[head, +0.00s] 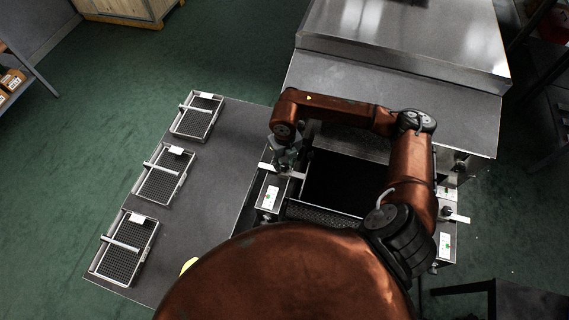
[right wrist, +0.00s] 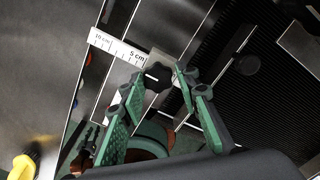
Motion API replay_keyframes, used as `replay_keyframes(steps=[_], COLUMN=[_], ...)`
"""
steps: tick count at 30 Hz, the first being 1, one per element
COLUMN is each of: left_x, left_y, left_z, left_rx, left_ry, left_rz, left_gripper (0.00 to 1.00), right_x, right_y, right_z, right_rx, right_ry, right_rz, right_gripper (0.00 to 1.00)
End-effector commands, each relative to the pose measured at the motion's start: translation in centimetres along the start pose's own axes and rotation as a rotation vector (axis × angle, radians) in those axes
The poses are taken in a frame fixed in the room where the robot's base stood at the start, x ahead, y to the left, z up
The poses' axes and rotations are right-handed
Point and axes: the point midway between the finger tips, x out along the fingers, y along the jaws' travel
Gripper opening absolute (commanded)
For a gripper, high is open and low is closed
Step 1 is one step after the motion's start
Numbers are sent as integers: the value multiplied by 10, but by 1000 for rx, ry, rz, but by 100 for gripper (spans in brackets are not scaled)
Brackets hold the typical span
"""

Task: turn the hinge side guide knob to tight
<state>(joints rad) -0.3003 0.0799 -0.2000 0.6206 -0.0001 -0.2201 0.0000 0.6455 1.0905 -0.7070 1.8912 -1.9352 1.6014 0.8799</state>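A black lobed knob (right wrist: 157,76) sits on a metal guide block in the right wrist view, beside a white scale strip (right wrist: 118,48) marked 5 cm and 10 cm. My right gripper (right wrist: 162,76) has its green fingers apart, with the knob between the fingertips. A small gap shows on the knob's right side; I cannot tell whether the left fingertip touches it. In the head view my right gripper (head: 287,156) is over the left side of the dark dryer opening (head: 338,182) and hides the knob. My left gripper is not in view.
A grey table (head: 225,165) at left bears three mesh trays (head: 197,116). A steel hood (head: 405,35) stands behind the opening. Another white scale strip (head: 455,217) sticks out at right. A yellow-and-black item (right wrist: 26,163) shows at the wrist view's lower left.

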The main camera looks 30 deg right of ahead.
Motion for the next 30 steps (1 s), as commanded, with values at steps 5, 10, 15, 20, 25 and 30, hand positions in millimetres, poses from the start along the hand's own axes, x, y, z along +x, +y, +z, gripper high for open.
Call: replay_keyframes(steps=[5,10,15,20,25,30], left_x=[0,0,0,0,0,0], left_y=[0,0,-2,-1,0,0], left_z=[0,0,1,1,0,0], left_rx=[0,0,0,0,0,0], left_ry=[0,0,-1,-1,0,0], left_rz=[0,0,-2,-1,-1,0], left_gripper=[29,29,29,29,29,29], right_x=[-4,-2,-5,-25,-61,-94], right_y=[1,2,2,2,1,0], right_z=[3,2,1,2,2,2], right_rx=[0,-1,-2,-3,-3,-1], right_ry=[-9,-5,-5,-8,-9,-9], right_rz=[5,5,5,5,4,4], right_gripper=[42,43,43,43,43,43])
